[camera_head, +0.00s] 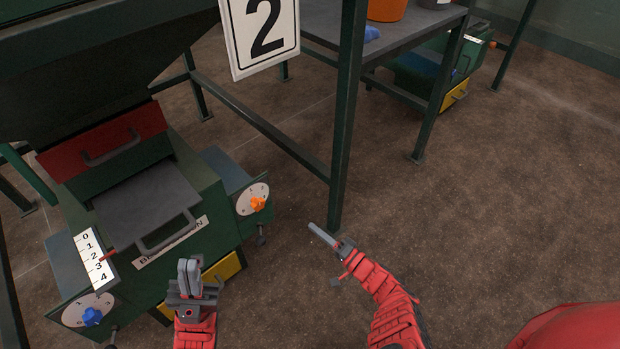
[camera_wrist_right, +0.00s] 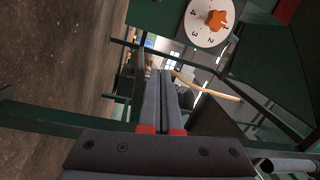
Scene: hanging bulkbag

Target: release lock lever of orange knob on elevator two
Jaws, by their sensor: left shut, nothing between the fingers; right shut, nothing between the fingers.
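The elevator under the sign "2" (camera_head: 265,32) carries an orange knob (camera_head: 258,204) on a white numbered dial (camera_head: 245,201) at its right side. A small dark lever (camera_head: 261,238) hangs just below this dial. The orange knob (camera_wrist_right: 216,19) also shows at the top of the right wrist view. My right gripper (camera_head: 314,230) is shut and empty, apart from the knob and lever, to their right. Its closed fingers (camera_wrist_right: 160,75) show in the right wrist view. My left gripper (camera_head: 188,266) is shut and empty in front of the elevator's front face.
A blue knob (camera_head: 92,316) sits on the elevator's left dial. A level scale (camera_head: 94,258) and a grey handled plate (camera_head: 148,205) are on top. A green frame post (camera_head: 346,120) stands behind my right gripper. The brown floor on the right is clear.

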